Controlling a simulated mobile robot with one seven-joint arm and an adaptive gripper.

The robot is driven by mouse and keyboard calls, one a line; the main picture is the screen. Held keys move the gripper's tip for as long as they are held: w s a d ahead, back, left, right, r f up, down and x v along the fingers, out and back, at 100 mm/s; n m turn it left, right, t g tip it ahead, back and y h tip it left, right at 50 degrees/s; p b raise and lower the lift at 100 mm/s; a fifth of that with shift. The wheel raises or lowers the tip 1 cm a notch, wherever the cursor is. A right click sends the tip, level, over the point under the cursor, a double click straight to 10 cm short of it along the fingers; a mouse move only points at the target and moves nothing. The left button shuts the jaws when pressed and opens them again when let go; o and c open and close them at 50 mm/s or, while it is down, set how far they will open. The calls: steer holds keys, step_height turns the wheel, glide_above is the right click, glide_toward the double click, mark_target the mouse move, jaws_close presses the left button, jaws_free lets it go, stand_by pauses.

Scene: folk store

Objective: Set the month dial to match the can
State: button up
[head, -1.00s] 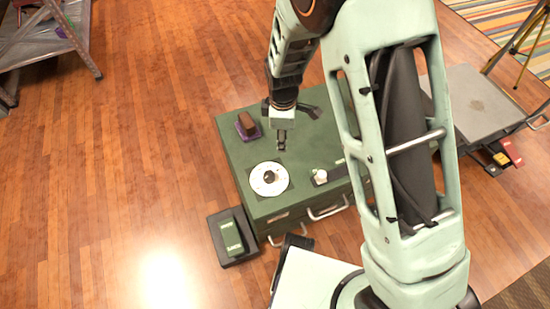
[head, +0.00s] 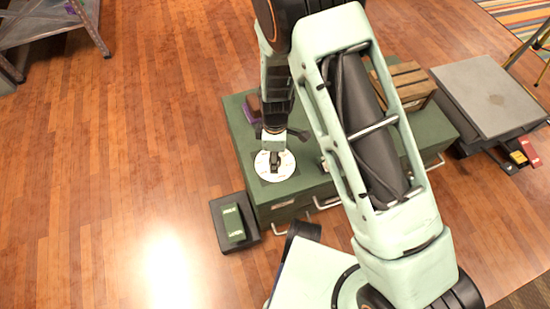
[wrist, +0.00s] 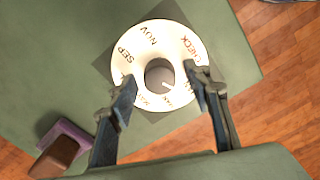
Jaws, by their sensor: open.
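The month dial (wrist: 185,45) is a round white plate on the green cabinet top, with lettering around it such as SEP, NOV and CHECK; other labels are partly hidden or hard to read. Its dark grey knob (wrist: 159,74) has a pale pointer line toward the lower right. My gripper (wrist: 163,88) is open, its two fingers on either side of the knob, with a gap to it visible. In the head view my gripper (head: 274,163) is over the dial (head: 262,175) and hides part of it. I cannot identify the can in these frames.
A green block with pale lettering (head: 233,222) lies on a dark tray (head: 220,240) left of the cabinet (head: 320,185). A brown object on a purple base (wrist: 63,148) sits on the cabinet top. A wooden crate (head: 402,80) and a grey platform (head: 490,95) stand right.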

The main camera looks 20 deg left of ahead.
steer(key=c, duration=1.2)
steer(key=shift+o, duration=0.2)
